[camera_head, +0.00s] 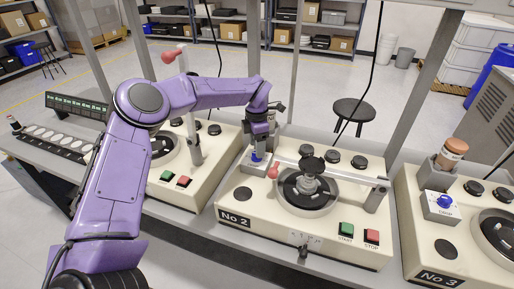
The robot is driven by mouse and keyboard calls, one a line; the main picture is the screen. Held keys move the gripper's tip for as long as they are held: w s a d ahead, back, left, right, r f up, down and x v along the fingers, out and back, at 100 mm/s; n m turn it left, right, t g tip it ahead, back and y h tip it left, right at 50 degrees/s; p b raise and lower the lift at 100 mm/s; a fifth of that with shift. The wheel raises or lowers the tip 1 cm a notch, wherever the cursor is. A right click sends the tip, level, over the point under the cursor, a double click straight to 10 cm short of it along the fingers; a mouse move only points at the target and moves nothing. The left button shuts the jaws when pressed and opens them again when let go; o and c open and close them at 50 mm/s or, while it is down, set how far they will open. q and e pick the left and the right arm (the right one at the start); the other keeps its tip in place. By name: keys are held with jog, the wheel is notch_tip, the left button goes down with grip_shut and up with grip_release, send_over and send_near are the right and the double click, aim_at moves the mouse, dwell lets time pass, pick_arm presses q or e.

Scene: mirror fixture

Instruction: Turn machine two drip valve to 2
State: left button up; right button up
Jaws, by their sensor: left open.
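Machine No 2 (232,217) is the cream polishing machine in the middle of the bench. Its drip valve (255,157), a small blue knob on a white block, sits at the machine's back left corner. The knob is mostly hidden by my left gripper (259,150). My left gripper points down right at the valve, with its jaws open. I cannot tell whether the fingers touch the knob, and the valve's setting cannot be read. My right gripper is not in view.
A red-tipped lever arm (330,172) crosses machine No 2 above its round plate, close to the right of my gripper. Machine No 3 (409,240) stands to the right with its own blue drip knob (445,201). Another machine (212,157) stands left, behind my arm.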

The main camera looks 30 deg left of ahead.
pick_arm(q)
notch_tip(320, 180, down, 2)
jog(key=shift+s+f, duration=0.1)
jog(key=shift+f, duration=0.3)
jog(key=c, duration=1)
jog(key=shift+c, duration=0.2)
